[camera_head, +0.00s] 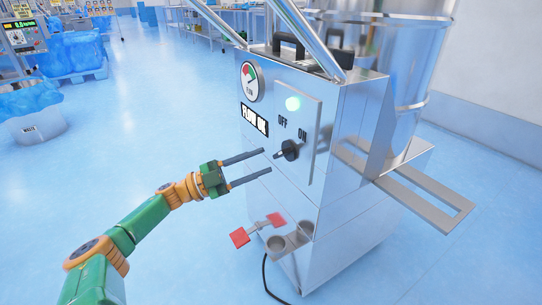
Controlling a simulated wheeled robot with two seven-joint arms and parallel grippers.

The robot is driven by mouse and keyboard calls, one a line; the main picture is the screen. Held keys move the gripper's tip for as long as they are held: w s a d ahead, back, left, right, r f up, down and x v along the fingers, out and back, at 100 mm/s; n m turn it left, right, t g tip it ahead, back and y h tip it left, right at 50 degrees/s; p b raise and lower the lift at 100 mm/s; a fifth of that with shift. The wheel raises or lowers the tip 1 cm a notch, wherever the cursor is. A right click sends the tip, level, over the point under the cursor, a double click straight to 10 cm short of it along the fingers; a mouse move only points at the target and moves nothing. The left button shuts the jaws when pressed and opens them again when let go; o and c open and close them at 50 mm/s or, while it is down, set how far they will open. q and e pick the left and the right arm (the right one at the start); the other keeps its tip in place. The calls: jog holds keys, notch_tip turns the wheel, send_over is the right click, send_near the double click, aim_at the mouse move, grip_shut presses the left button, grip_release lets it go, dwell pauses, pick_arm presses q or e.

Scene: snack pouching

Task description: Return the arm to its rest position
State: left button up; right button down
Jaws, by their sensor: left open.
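My left arm comes in from the lower left in green and orange. Its left gripper (267,161) is open and empty, with two dark parallel fingers apart, pointing at the front of a steel machine (345,215). The fingertips show just left of a black rotary knob (290,150) between the OFF and ON marks; I cannot tell whether they touch the panel. The knob's pointer points left, toward the gripper. My right gripper is not in view.
The machine has a dial gauge (250,82), a FLOW OK sign (254,118), and a steel bracket (430,195) jutting right. Red pedals (240,237) stick out low in front. A waste bin (32,112) and blue bags (75,52) stand far left.

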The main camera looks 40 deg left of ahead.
pick_arm(q)
jog(key=v, duration=0.3)
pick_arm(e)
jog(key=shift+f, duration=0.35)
